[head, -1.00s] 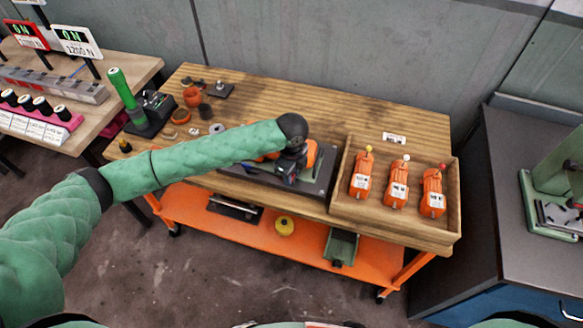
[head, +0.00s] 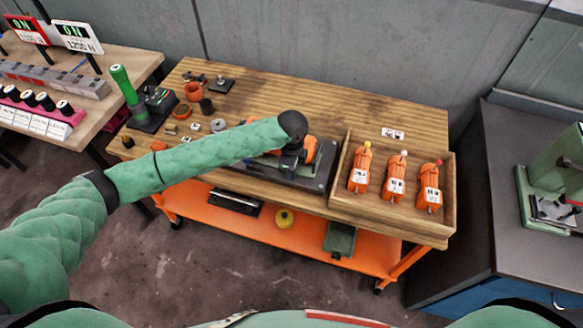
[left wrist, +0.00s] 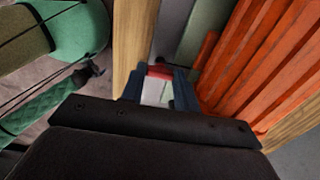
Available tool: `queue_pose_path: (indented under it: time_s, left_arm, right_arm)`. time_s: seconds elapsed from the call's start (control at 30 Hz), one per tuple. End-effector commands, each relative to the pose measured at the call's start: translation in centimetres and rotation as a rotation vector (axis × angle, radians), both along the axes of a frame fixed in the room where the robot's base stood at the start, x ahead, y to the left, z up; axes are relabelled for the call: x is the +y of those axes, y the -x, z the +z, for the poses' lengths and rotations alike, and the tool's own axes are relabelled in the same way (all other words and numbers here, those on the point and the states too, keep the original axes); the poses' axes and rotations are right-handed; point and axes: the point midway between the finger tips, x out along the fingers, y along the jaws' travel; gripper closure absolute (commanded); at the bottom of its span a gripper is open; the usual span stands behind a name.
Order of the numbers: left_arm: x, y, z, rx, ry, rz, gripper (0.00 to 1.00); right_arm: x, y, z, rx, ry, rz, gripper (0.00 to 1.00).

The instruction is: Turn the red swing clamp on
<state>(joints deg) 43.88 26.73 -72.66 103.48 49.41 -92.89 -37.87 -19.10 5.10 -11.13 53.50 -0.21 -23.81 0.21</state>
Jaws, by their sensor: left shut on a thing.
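My left gripper (head: 290,170) is at the black plate (head: 318,178) on the wooden bench, in front of an orange part (head: 311,147) that my wrist partly hides. In the left wrist view, my left gripper (left wrist: 160,92) is shut on a small red-and-white part (left wrist: 157,76). I cannot tell whether this is the red swing clamp. An orange ribbed body (left wrist: 248,55) stands close beside the right finger. A red-framed display (head: 27,30) on the left table reads ON. My right gripper is not in view.
A wooden tray (head: 390,223) at the right holds three orange devices with yellow, white and red knobs. A green-handled tool (head: 125,88) and several small parts stand at the bench's left. The back of the bench (head: 330,100) is mostly clear.

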Motion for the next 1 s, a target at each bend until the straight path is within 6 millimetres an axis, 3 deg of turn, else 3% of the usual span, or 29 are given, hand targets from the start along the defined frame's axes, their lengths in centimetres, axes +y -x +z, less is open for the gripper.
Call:
queue_pose_path:
  time_s: [0.03,0.13,0.67,1.0]
  left_arm:
    - [0.0,-0.2,0.2,-0.004,0.001,0.001,0.65]
    - [0.0,-0.2,0.2,-0.004,0.001,0.001,0.47]
    - [0.0,-0.1,0.2,-0.002,0.001,0.001,0.47]
    - [0.2,-0.7,2.6,-0.003,0.001,0.005,0.47]
  right_arm:
    - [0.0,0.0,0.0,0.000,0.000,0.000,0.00]
    - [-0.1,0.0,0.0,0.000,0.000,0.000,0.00]
    - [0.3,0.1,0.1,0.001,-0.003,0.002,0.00]
    - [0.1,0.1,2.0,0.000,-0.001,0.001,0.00]
